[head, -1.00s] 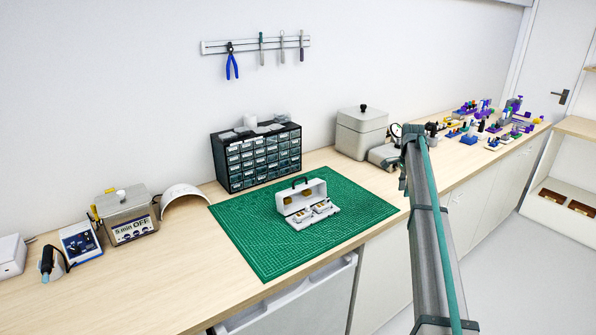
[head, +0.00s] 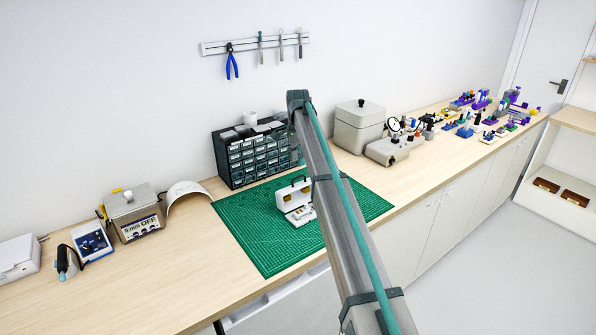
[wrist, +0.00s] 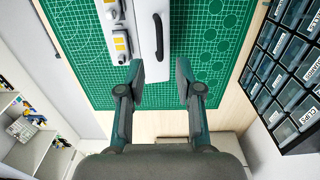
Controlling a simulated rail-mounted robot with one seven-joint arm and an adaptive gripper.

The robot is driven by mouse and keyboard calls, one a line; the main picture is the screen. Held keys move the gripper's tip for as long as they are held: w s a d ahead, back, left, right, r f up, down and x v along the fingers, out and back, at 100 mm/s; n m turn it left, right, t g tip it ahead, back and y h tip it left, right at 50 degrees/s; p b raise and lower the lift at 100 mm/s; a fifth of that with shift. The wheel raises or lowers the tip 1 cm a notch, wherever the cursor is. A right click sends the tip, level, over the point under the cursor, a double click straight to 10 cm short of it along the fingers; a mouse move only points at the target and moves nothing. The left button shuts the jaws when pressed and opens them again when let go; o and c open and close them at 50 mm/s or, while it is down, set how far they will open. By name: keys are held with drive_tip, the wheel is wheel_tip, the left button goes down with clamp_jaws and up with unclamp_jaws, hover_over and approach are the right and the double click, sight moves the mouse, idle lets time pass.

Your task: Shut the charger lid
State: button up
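The charger is a white case standing open on the green cutting mat (head: 262,245). Its lid (head: 290,194), with a dark handle on top, stands raised at the back. Its base (head: 303,217) lies in front and is partly hidden by my arm. In the wrist view the lid (wrist: 149,22) with its black handle and the base (wrist: 112,32) with yellow patches are at the top. My gripper (wrist: 160,66) is open and empty. In that view its fingertips are below the handle end, with no contact visible.
A dark drawer cabinet (head: 244,158) stands behind the mat and shows at right in the wrist view (wrist: 290,75). A grey lidded box (head: 358,128) and a dial gauge device (head: 393,148) are to the right. The mat's left part is clear.

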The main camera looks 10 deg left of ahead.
wheel_tip(320, 180, down, 7)
drive_tip(key=shift+r+p, duration=0.1)
drive_tip(key=shift+p, duration=0.9)
drive_tip(key=shift+c, duration=0.2)
clamp_jaws()
